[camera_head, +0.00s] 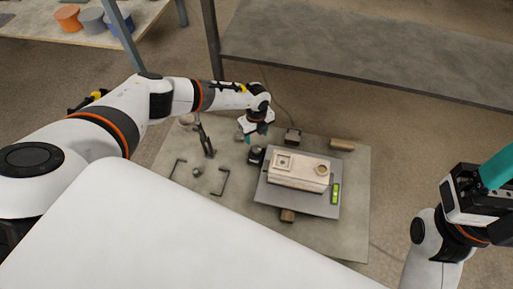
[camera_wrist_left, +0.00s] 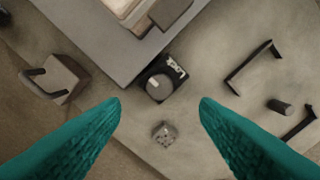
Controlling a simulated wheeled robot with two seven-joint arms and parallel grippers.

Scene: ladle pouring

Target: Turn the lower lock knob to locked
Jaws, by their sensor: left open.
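A dark lock knob block with a round grey dial and a white label reading roughly "LOCK" (camera_wrist_left: 162,82) sits beside the grey plate's edge in the left wrist view. In the head view it appears as a small dark block (camera_head: 256,155) left of the plate. I cannot read the dial's setting. My left gripper (camera_wrist_left: 160,105) is open and empty, its teal fingers spread on either side below the knob in the picture, not touching it. In the head view the left gripper (camera_head: 256,133) hangs just behind the knob. My right gripper (camera_head: 490,175) is at the far right, away from the knob.
A pale box-like mould (camera_head: 298,171) rests on the grey plate (camera_head: 265,195). Dark brackets (camera_wrist_left: 248,67), a block with a handle (camera_wrist_left: 62,78) and a green level (camera_head: 336,193) are around. The table's (camera_head: 355,215) right side is clear.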

